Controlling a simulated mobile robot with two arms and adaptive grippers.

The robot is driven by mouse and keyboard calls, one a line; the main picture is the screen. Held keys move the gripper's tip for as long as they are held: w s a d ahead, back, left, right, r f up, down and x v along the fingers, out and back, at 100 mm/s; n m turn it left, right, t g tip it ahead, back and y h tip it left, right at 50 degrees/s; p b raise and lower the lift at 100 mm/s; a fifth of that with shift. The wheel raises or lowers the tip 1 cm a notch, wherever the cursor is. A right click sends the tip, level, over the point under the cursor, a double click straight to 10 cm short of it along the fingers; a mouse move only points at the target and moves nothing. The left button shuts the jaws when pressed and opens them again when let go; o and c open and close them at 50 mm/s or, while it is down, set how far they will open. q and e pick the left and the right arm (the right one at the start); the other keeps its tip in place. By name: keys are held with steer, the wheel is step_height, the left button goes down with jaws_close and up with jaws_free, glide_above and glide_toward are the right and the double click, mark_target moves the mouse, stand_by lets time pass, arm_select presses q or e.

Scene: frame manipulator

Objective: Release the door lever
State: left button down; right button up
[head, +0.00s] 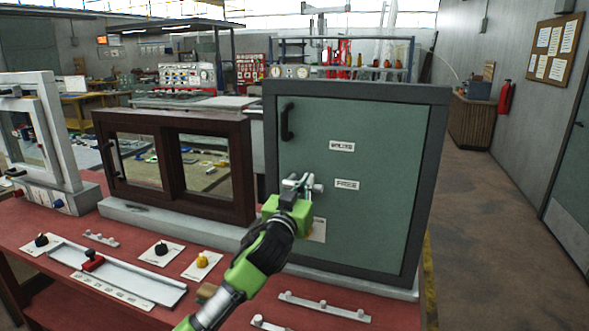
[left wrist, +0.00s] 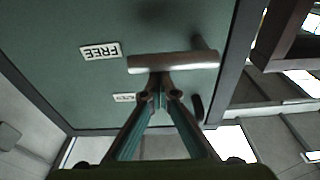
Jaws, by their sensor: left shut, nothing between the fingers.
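The green door (head: 375,145) stands closed in a dark grey frame, with a black handle (head: 287,122) at its upper left. A metal lever (head: 318,188) sticks out from the door near the FREE label (head: 346,184); part of it is hidden behind my gripper. In the left wrist view the lever (left wrist: 175,62) is a horizontal bar near the upside-down FREE label (left wrist: 100,52). My left gripper (head: 291,185) is in front of the lever. Its shut fingertips (left wrist: 160,80) are right at the middle of the bar, empty; I cannot tell whether they touch it.
A brown sliding window (head: 247,170) stands left of the door, and a white-framed window (head: 52,110) farther left. The red bench top (head: 60,222) carries a slider rail (head: 120,274), knobs (head: 202,262) and a peg strip (head: 325,306). Open floor lies to the right.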

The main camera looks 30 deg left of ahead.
arm_select(q)
steer(key=shift+f+m, duration=0.25)
steer(key=shift+m, duration=0.05)
stand_by(0.4)
steer(key=r+p, duration=0.3)
steer(key=w+r+p, duration=0.1)
steer(key=r, duration=0.1)
steer(key=shift+a+r, duration=0.1)
steer(key=shift+a, duration=0.1)
arm_select(e)
step_height(320, 180, up, 4)
arm_select(q)
steer(key=f+b+v, duration=0.1)
steer(key=b+v, duration=0.3)
steer(key=v, duration=0.6)
steer(key=shift+s+d, duration=0.15)
steer(key=shift+d, duration=0.05)
arm_select(e)
steer(key=f, duration=0.4)
steer(key=shift+s+d, duration=0.2)
steer(key=shift+d, duration=0.15)
